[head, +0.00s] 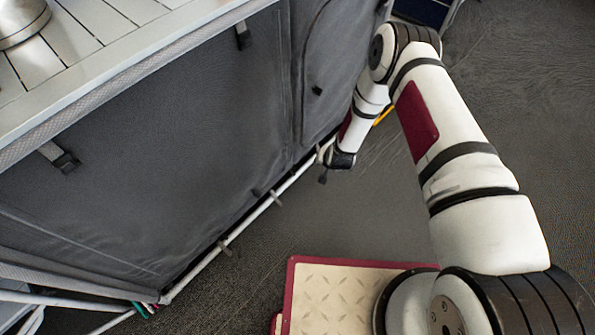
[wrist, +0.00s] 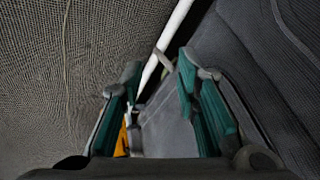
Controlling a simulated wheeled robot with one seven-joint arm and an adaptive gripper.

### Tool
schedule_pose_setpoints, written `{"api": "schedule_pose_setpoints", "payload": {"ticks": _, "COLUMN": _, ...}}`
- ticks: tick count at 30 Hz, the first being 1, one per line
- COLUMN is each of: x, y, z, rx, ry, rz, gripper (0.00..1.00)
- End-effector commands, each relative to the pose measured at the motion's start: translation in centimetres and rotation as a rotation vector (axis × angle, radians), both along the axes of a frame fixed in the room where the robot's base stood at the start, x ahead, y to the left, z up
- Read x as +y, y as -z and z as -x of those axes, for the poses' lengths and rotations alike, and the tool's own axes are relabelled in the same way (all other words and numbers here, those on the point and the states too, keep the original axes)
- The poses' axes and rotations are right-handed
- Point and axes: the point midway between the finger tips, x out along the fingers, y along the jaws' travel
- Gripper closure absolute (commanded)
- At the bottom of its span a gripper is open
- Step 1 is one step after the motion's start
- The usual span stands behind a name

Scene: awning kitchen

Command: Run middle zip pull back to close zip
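The grey fabric front of the kitchen unit (head: 170,140) fills the left of the head view. A curved seam, perhaps the zip line, runs down its right panel (head: 335,60), with a small dark tab (head: 317,90) on it. I cannot tell whether that tab is the middle zip pull. My gripper (head: 323,165) is low, by the fabric's bottom edge. In the wrist view my gripper (wrist: 158,78) has its two teal fingers apart. Grey fabric (wrist: 168,130) shows between and beyond them, and no zip pull can be made out there.
A white frame pole (head: 235,232) runs along the unit's bottom edge and crosses the wrist view (wrist: 168,42). The slatted worktop (head: 95,40) carries a metal pot (head: 22,22). Dark straps (head: 62,158) hang below it. Grey carpet (head: 375,215) lies open right of the unit.

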Motion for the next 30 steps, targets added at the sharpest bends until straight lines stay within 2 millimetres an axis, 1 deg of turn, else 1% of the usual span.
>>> {"api": "schedule_pose_setpoints", "payload": {"ticks": 1, "x": -1.3, "y": 1.6, "z": -0.1, "rx": -0.080, "ry": -0.092, "rz": 0.048, "gripper": 0.71}}
{"api": "schedule_pose_setpoints", "payload": {"ticks": 3, "x": -2.3, "y": 2.7, "z": -0.4, "rx": -0.201, "ry": -0.232, "rz": 0.097, "gripper": 0.71}}
{"api": "schedule_pose_setpoints", "payload": {"ticks": 5, "x": -2.6, "y": 3.4, "z": -0.2, "rx": -0.302, "ry": -0.354, "rz": 0.125, "gripper": 0.71}}
{"api": "schedule_pose_setpoints", "payload": {"ticks": 7, "x": -2.5, "y": 4.0, "z": 0.7, "rx": -0.417, "ry": -0.497, "rz": 0.138, "gripper": 0.71}}
{"api": "schedule_pose_setpoints", "payload": {"ticks": 10, "x": -1.9, "y": 4.4, "z": 2.8, "rx": -0.564, "ry": -0.684, "rz": 0.123, "gripper": 0.71}}
{"api": "schedule_pose_setpoints", "payload": {"ticks": 12, "x": -1.3, "y": 4.4, "z": 4.7, "rx": -0.648, "ry": -0.789, "rz": 0.095, "gripper": 0.71}}
{"api": "schedule_pose_setpoints", "payload": {"ticks": 15, "x": -0.7, "y": 4.1, "z": 7.1, "rx": -0.738, "ry": -0.898, "rz": 0.047, "gripper": 0.71}}
{"api": "schedule_pose_setpoints", "payload": {"ticks": 18, "x": -0.3, "y": 3.8, "z": 8.8, "rx": -0.791, "ry": -0.958, "rz": 0.010, "gripper": 0.71}}
{"api": "schedule_pose_setpoints", "payload": {"ticks": 21, "x": -0.1, "y": 3.7, "z": 9.3, "rx": -0.814, "ry": -0.981, "rz": -0.007, "gripper": 0.71}}
{"api": "schedule_pose_setpoints", "payload": {"ticks": 26, "x": 1.0, "y": 4.3, "z": 8.5, "rx": -0.820, "ry": -0.984, "rz": -0.009, "gripper": 0.71}}
{"api": "schedule_pose_setpoints", "payload": {"ticks": 30, "x": 2.9, "y": 5.3, "z": 7.1, "rx": -0.821, "ry": -0.984, "rz": -0.010, "gripper": 0.71}}
